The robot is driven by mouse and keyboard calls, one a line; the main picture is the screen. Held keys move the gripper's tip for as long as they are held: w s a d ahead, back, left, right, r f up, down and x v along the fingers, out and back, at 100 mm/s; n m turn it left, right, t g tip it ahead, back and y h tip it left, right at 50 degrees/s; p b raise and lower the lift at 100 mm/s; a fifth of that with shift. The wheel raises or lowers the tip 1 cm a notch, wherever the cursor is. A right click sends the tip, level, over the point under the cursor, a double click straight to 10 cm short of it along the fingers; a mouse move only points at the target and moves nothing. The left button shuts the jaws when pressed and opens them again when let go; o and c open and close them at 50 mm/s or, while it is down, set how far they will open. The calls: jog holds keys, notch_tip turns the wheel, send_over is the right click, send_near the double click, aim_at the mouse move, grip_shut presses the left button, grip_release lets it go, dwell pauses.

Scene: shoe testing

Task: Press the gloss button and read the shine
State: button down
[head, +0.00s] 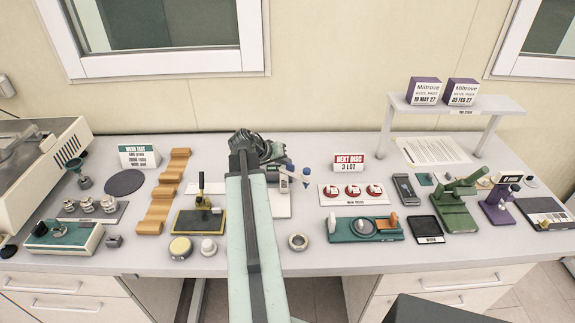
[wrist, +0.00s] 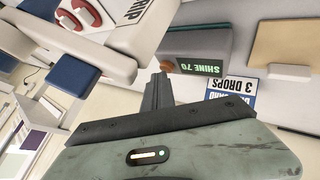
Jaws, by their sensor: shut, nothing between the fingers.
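The gloss meter (wrist: 200,48) is a dark grey box in the upper middle of the wrist view. Its green display (wrist: 207,68) is lit and reads SHINE 70. The orange-brown gloss button (wrist: 167,66) is at the left end of its front face. My gripper (wrist: 160,78) is shut and empty, its fingertips right at the button. The tips partly cover the button, so I cannot tell whether they are touching it.
A blue and white card (wrist: 232,88) reading 3 DROPS stands beside the meter. The white tray with red-ringed discs (head: 354,203) lies further right. A yellow-edged black pad (head: 200,222) lies left of my arm.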

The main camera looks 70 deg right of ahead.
jog(key=shift+r+p, duration=0.85)
notch_tip(320, 180, up, 5)
jog(key=p, duration=0.5)
jog(key=shift+r, duration=0.1)
dwell(0.4)
